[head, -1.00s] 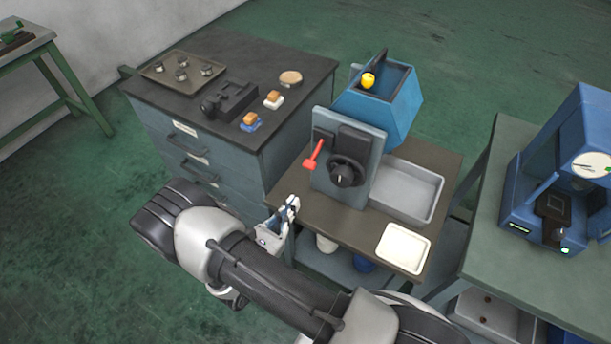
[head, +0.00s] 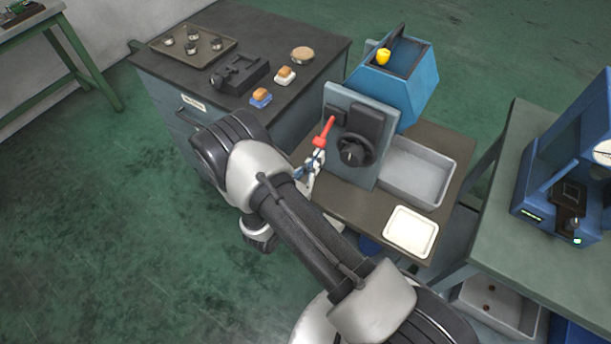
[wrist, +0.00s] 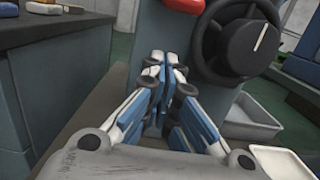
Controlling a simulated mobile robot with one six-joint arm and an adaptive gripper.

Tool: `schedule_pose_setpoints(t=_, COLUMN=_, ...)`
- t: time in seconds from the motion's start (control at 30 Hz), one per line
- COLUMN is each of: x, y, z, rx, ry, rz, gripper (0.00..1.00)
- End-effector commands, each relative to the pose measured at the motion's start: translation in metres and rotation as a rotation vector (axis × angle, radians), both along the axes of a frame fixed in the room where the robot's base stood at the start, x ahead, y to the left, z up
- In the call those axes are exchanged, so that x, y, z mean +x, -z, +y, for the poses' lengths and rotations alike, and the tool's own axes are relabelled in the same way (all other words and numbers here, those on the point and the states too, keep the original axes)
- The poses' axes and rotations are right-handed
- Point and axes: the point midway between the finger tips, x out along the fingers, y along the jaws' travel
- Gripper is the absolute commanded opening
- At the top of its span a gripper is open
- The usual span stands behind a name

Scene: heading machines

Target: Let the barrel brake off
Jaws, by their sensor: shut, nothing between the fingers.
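The heading machine's upright grey-blue panel (head: 345,170) stands on the low brown table. A red lever (head: 324,133) is on the panel's left side, slanting up to the right, with its thick red end low. In the wrist view only that red end (wrist: 185,5) shows at the top edge. A black handwheel (head: 355,151) with a white mark on its hub sits right of the lever; it also shows in the wrist view (wrist: 247,42). My gripper (head: 318,160) is shut and empty, just below the red end. I cannot tell whether they touch.
A blue hopper (head: 405,88) with a yellow piece stands behind the panel. A grey tray (head: 418,185) and a white tray (head: 410,230) lie to the right. A dark cabinet (head: 230,35) with small parts stands at the left, close to my arm.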

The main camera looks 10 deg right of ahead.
Motion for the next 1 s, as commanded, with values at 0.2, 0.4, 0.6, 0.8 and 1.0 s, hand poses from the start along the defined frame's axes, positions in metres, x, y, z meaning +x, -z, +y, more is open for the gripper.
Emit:
schedule_pose_setpoints(t=0.2, x=-0.001, y=-0.025, z=0.003, rx=0.0, ry=-0.003, rz=0.0, gripper=0.0)
schedule_pose_setpoints(t=0.4, x=-0.006, y=-0.036, z=0.006, rx=0.0, ry=-0.001, rz=0.0, gripper=0.0)
schedule_pose_setpoints(t=0.6, x=-0.006, y=-0.037, z=0.007, rx=0.0, ry=-0.001, rz=0.0, gripper=0.0)
schedule_pose_setpoints(t=0.8, x=-0.006, y=-0.038, z=0.007, rx=0.002, ry=-0.001, rz=0.002, gripper=0.0)
schedule_pose_setpoints(t=1.0, x=-0.007, y=-0.043, z=0.018, rx=0.027, ry=-0.002, rz=0.028, gripper=0.0)
